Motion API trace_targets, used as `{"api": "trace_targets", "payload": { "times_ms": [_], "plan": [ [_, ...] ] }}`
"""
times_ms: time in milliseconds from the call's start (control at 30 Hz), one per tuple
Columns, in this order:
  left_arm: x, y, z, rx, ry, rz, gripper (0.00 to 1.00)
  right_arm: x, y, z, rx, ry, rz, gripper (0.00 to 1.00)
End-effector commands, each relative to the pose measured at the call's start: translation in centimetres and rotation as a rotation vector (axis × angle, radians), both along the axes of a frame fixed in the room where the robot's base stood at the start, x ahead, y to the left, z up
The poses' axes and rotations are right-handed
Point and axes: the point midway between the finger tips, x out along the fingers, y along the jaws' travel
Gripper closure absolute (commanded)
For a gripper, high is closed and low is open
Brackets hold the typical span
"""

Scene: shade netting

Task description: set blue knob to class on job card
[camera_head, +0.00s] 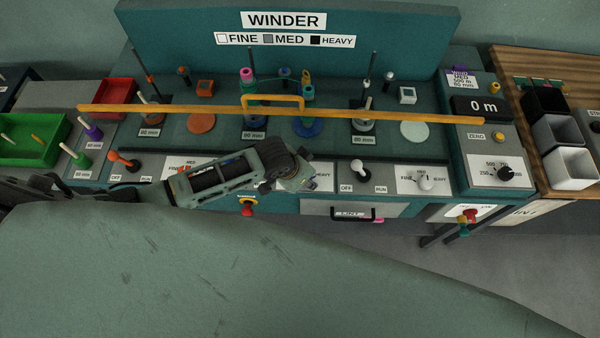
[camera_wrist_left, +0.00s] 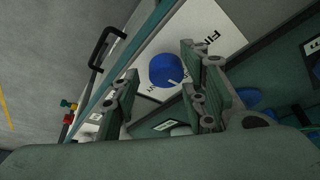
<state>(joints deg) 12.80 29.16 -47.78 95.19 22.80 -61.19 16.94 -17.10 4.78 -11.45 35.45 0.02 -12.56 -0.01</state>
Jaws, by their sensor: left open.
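The blue knob (camera_wrist_left: 167,70) sits on a white dial plate (camera_wrist_left: 205,25) in the left wrist view, between my open left gripper's fingers (camera_wrist_left: 160,72), with nothing visibly gripped. A short white line shows on it; part of the dial lettering is covered, so I cannot tell its setting for sure. FINE is readable near one finger. In the head view my left gripper (camera_head: 292,178) is over the middle dial and hides the blue knob; HEAVY shows at its right. The job card (camera_head: 461,79), with a purple top, reads MED, 500 m and 60 mm. My right gripper is not in view.
A yellow bar (camera_head: 390,115) with a raised handle spans the winder (camera_head: 285,75). A white knob (camera_head: 424,182) and a black knob (camera_head: 506,172) are to the right. Switches stand between dials. A red mushroom button (camera_head: 247,208) and a drawer handle (camera_head: 352,214) lie below.

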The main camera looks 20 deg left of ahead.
Motion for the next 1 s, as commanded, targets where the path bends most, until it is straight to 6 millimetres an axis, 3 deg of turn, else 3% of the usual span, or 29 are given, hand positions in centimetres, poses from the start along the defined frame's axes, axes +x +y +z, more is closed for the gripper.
{"api": "trace_targets", "payload": {
  "times_ms": [533,700,1000],
  "plan": [
    [-3.2,1.7,8.9,-0.002,-0.001,-0.002,0.6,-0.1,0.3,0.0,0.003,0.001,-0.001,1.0],
    [-3.8,2.0,10.2,-0.002,0.001,-0.002,0.6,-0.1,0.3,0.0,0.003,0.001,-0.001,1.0],
    [-3.8,2.0,10.4,-0.002,0.001,-0.001,0.6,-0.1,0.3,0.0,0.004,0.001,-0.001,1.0]
  ]
}}
